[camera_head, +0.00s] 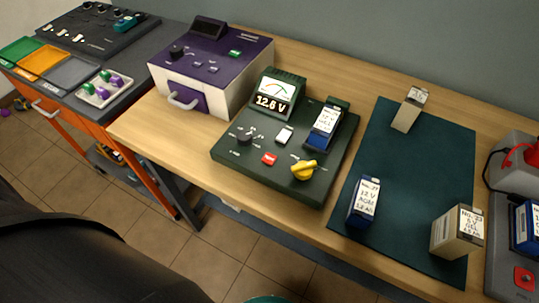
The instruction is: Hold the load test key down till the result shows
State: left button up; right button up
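A dark green battery tester (232,163) stands on the wooden bench. Its raised meter (271,97) has a needle dial and a display reading about 12.6 V. On its sloping top are a white key (284,134), a red key (269,159), a black knob (244,138) and a yellow knob (304,169). Their labels are too small to read, so I cannot tell which is the load test key. A blue battery with a white label (325,127) sits in the tester's right-hand bay. Neither of my grippers is in view, and nothing touches the keys.
Right of the tester, a dark teal mat (400,180) holds a blue battery (364,201) and two beige ones, one at the back (408,110), one in front (457,232). A purple and white machine (213,78) stands left. Grey equipment (516,175) stands at the right edge.

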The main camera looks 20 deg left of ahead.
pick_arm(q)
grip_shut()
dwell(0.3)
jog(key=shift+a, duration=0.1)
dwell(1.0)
